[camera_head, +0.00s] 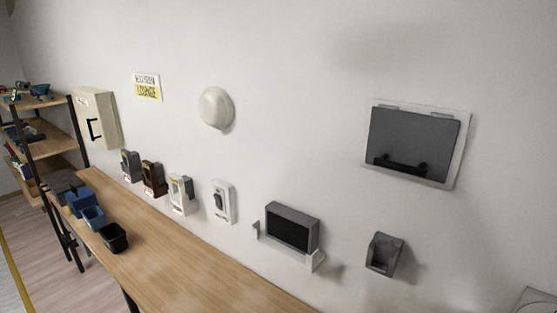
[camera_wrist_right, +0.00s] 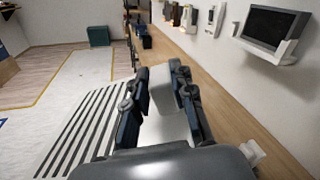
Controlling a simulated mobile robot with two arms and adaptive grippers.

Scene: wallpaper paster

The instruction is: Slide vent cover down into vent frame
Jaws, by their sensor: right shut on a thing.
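The vent frame (camera_head: 455,150) appears to be the pale rectangular surround on the wall at the right of the head view. It has a dark grey interior with dark shapes along its lower edge. In the right wrist view, a white panel with dark parallel slots, which looks like the vent cover (camera_wrist_right: 80,125), lies below and left of my right gripper. My right gripper (camera_wrist_right: 165,80) is shut on a white block-like part that appears to be the cover's handle. Part of the cover is hidden behind the fingers and wrist. The head view shows neither gripper; my left gripper is not in view.
A wooden counter (camera_head: 180,250) runs along the wall, with small bins (camera_head: 92,217) at its left end. Wall devices include a dark screen in a white bracket (camera_head: 290,230) and a grey holder (camera_head: 384,254) below the frame. A shelf (camera_head: 45,140) stands far left.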

